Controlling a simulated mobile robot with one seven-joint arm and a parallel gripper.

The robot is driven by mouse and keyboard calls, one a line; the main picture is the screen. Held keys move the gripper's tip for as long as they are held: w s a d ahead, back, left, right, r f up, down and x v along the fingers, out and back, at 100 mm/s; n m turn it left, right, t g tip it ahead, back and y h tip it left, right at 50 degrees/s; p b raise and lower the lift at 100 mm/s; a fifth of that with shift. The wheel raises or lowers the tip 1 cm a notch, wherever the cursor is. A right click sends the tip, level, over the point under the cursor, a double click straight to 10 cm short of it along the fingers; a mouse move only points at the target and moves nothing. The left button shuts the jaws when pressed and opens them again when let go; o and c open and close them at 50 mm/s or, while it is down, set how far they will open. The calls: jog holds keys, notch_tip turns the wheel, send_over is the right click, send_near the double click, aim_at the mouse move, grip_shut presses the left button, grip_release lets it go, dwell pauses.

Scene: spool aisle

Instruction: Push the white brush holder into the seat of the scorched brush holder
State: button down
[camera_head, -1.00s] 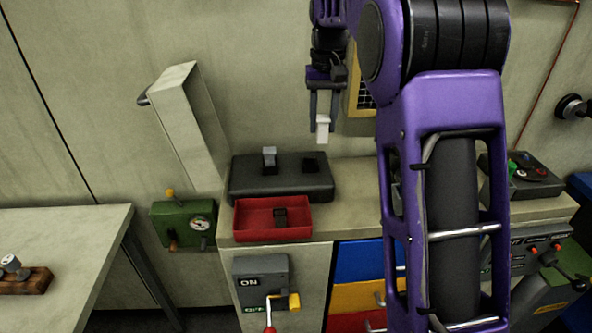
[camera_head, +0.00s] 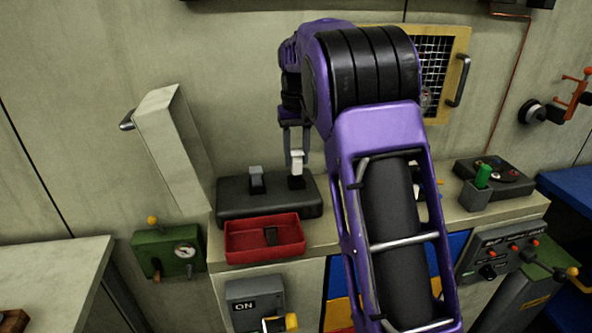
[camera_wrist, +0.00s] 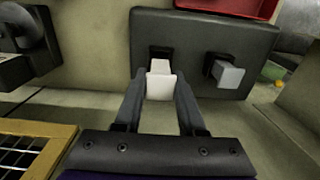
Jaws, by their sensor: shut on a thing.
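The white brush holder (camera_head: 296,161) is held between the fingers of my gripper (camera_head: 296,150). In the wrist view it (camera_wrist: 160,84) sits between the fingertips, in front of a dark seat (camera_wrist: 161,52) in the black block (camera_wrist: 201,27). In the head view it hangs over the right seat (camera_head: 297,182) of that block (camera_head: 262,205); whether it touches cannot be told. A second, grey holder (camera_head: 257,178) stands in the left seat. The dark, scorched-looking holder (camera_head: 270,236) lies in the red tray (camera_head: 240,245).
The red tray is in front of the block. A white hinged cover (camera_head: 165,130) stands open at left above a green gauge box (camera_head: 168,252). A control box with a green knob (camera_head: 483,176) is at right. A mesh-fronted yellow frame (camera_head: 459,38) is on the wall.

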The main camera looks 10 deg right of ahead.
aim_at(296, 159)
jog(key=shift+f, duration=1.8)
jog(key=shift+f, duration=0.1)
jog(key=c, duration=0.5)
grip_release()
notch_tip(296, 159, up, 12)
jog(key=shift+r+p, duration=0.15)
jog(key=shift+p, duration=0.6)
